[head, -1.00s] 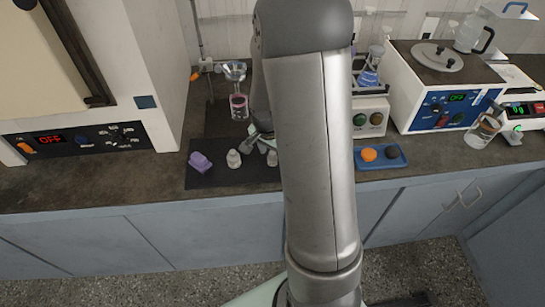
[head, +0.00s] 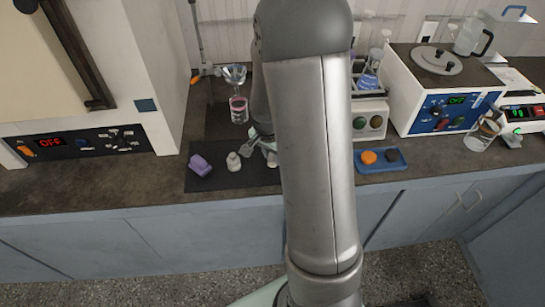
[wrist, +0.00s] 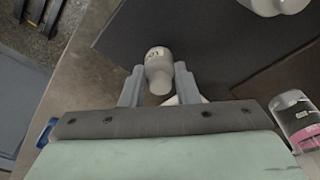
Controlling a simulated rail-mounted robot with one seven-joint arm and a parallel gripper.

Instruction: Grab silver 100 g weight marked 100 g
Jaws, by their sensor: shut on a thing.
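A pale silver-grey weight (wrist: 158,72) with a small printed label is between the fingers of my gripper (wrist: 158,88) in the wrist view. The label is too small to read surely. My gripper is shut on this weight, over the dark mat (wrist: 215,38). In the head view, my gripper (head: 262,143) is at the right part of the mat, partly hidden by my arm.
A purple block (head: 200,165) lies at the mat's left. A flask with pink liquid (head: 238,110) and a funnel stands behind. A blue tray (head: 382,166) with an orange and a dark piece is right of my arm. The front counter strip is clear.

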